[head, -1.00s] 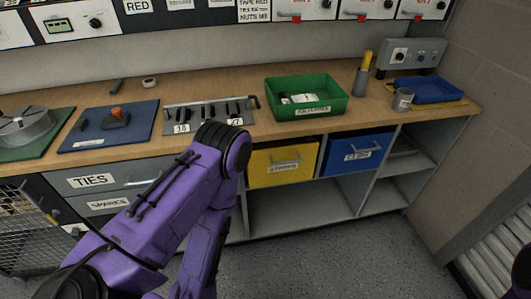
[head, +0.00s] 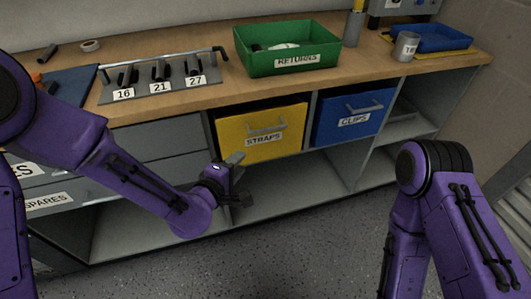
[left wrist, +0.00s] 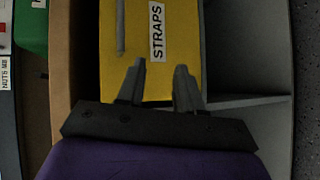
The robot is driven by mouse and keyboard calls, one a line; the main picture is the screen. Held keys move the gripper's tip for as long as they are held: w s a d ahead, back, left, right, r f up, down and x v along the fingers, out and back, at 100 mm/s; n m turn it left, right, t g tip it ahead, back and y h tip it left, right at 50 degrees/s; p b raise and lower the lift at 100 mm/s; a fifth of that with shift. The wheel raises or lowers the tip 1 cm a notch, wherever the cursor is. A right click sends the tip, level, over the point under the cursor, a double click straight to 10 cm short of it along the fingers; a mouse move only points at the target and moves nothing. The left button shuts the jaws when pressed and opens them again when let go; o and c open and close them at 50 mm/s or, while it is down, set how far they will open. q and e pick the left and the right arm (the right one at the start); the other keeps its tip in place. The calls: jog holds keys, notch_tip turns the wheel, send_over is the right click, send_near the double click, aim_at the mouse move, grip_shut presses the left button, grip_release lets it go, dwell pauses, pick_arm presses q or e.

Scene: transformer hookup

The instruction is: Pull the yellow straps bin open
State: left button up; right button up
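The yellow straps bin (head: 232,135) sits in its bay under the bench, its front about level with the bay's front edge. It has a grey bar handle (head: 266,127) above a white STRAPS label. My left gripper (head: 240,180) is in front of the bin's lower edge, below the handle, and holds nothing. In the left wrist view, its two fingers (left wrist: 159,76) are apart before the yellow front (left wrist: 185,75), with the handle (left wrist: 121,28) further off, beyond the left finger. My right arm shows at the right of the head view, but its gripper is hidden.
The blue clips bin (head: 330,125) is right of the straps bin. Grey drawers (head: 165,140) are on the left. A green returns bin (head: 245,60) and a rack of tools (head: 140,92) stand on the bench. The shelf (head: 300,190) below is empty.

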pick_arm(q)
jog(key=t+h, duration=0.1)
jog(key=h, duration=0.1)
send_near(265, 131)
jog(key=x, duration=1.1)
jog(key=shift+b, duration=0.4)
jog(key=shift+f, duration=0.1)
grip_shut()
